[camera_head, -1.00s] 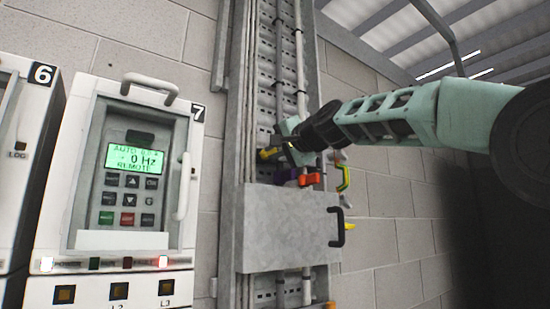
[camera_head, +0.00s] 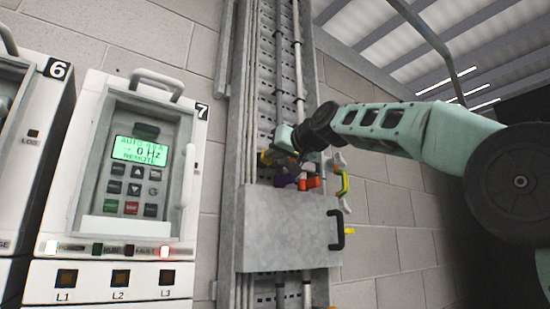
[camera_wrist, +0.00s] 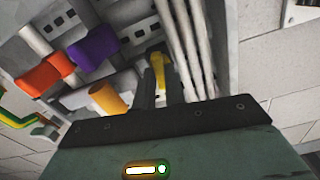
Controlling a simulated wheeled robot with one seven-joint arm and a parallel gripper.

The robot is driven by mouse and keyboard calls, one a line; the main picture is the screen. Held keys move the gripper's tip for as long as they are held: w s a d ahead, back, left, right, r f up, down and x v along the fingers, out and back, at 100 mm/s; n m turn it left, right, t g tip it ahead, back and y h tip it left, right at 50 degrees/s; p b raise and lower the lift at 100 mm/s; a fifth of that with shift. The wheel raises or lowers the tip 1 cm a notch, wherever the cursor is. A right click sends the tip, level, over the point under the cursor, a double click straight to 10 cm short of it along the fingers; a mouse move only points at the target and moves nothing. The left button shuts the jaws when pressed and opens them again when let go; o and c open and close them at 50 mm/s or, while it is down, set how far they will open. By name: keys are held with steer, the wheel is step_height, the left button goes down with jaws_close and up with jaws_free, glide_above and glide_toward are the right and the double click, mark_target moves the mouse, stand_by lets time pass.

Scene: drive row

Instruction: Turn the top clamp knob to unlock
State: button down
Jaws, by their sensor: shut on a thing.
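A yellow knob (camera_wrist: 158,62) sits between the two dark fingers of my gripper (camera_wrist: 158,82) in the wrist view, and the fingers are shut on it. In the head view a bit of yellow (camera_head: 265,158) shows beside my gripper (camera_head: 282,159), on the cable channel above the grey cover. It is among the highest coloured parts there, matching the top clamp knob. My gripper hides most of it, and I cannot tell how far it is turned. An amber cylinder (camera_wrist: 108,98) is close beside the fingers.
A purple block (camera_wrist: 93,48) and an orange block (camera_wrist: 45,72) lie left of the fingers. Grey cables (camera_wrist: 195,50) run close on the right. Below is a grey cover (camera_head: 285,228) with a black handle (camera_head: 337,230). Drive 7 (camera_head: 120,240) stands left, its display reading 0 Hz.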

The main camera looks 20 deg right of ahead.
steer(key=shift+f+n, duration=0.1)
steer(key=shift+n, duration=0.7)
steer(key=c, duration=1.5)
jaws_free()
steer(key=shift+o, duration=0.2)
steer(key=b+v, duration=0.7)
steer(key=v, duration=1)
steer(key=shift+s+b, duration=0.2)
steer(key=shift+b, duration=0.1)
